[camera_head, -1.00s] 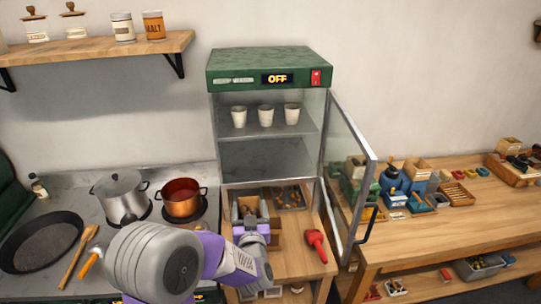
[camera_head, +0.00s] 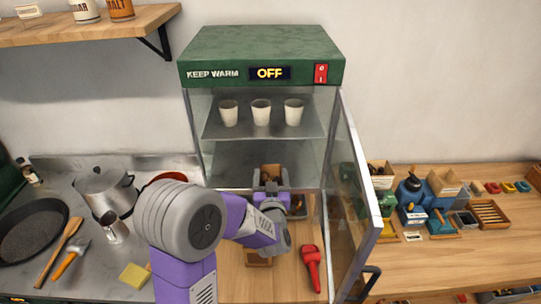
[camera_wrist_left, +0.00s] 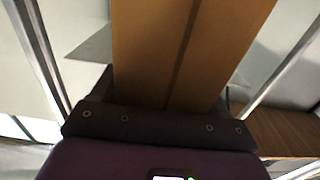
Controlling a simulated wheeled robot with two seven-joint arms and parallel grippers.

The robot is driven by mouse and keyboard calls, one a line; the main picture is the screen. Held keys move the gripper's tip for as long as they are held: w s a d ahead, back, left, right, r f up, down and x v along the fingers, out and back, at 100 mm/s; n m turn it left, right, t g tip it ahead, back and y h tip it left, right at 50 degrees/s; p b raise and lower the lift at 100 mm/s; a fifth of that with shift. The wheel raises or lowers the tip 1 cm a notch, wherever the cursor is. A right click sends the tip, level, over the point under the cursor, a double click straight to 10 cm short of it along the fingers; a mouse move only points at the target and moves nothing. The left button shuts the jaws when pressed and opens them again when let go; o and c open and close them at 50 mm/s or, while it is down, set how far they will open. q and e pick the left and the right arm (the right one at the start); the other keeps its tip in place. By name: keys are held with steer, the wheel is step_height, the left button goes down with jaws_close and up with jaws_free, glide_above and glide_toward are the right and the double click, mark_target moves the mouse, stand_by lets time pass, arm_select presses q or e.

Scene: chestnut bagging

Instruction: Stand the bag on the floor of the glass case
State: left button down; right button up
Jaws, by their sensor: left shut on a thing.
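The glass case (camera_head: 262,55) has a green top with an "OFF" display, and its hinged glass door (camera_head: 352,200) stands open to the right. Its lower compartment floor (camera_head: 228,172) looks bare. My left gripper (camera_head: 270,182) is shut on the brown paper bag (camera_head: 271,171) at the case's front opening, in front of the lower compartment. In the left wrist view the bag (camera_wrist_left: 185,55) stretches away from the dark jaw, between the case's metal frame posts. The bag's lower end is hidden, so I cannot tell whether it touches the floor. My right gripper is out of view.
Three white cups (camera_head: 261,112) stand on the shelf above. A red tool (camera_head: 311,268) lies on the wooden counter before the case. A pot (camera_head: 105,190) and pan (camera_head: 32,230) are at left. The right bench (camera_head: 450,260) holds small boxes and tools.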

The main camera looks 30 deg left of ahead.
arm_select(q)
steer(key=p+x, duration=0.3)
steer(key=x, duration=1.5)
steer(key=shift+s+a+f, duration=0.1)
steer(key=shift+s+f, duration=0.05)
steer(key=shift+f, duration=0.1)
steer(key=shift+f, duration=0.1)
jaws_free()
